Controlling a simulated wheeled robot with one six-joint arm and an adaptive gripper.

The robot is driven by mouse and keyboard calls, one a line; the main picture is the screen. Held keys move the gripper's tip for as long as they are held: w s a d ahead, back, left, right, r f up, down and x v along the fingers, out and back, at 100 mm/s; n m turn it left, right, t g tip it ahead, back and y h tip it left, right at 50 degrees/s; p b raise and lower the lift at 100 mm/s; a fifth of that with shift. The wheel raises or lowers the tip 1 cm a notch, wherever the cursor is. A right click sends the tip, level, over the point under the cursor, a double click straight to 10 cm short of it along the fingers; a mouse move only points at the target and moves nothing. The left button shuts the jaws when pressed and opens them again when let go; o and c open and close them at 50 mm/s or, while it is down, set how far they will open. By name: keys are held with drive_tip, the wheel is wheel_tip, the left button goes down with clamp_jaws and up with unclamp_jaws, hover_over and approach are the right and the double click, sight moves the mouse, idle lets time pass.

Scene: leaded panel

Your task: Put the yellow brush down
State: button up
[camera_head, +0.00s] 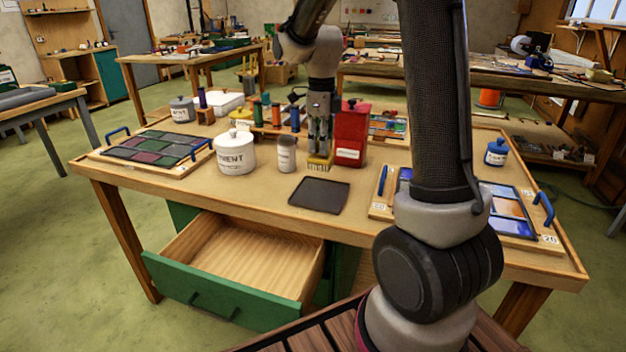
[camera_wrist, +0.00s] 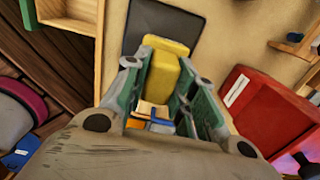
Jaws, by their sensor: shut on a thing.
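My gripper (camera_head: 320,148) is shut on the yellow brush (camera_head: 319,162) and points down at the table. The brush's pale bristles face down, close to the tabletop; I cannot tell whether they touch it. In the wrist view the yellow brush (camera_wrist: 165,70) sits between the green fingers of my gripper (camera_wrist: 165,80). A dark flat mat (camera_head: 319,195) lies on the table just in front of the brush, and it also shows in the wrist view (camera_wrist: 150,22), partly hidden behind the brush.
A red box (camera_head: 351,135) stands close right of my gripper. A grey tin (camera_head: 287,155) and a white canister (camera_head: 236,154) stand to the left. Glass panels on boards lie at left (camera_head: 155,148) and right (camera_head: 508,212). A green-fronted drawer (camera_head: 215,298) is open below. Bare tabletop surrounds the mat.

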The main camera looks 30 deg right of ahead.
wheel_tip(320, 180, down, 9)
drive_tip(key=shift+r, duration=0.1)
idle(0.3)
drive_tip(key=o, duration=0.9)
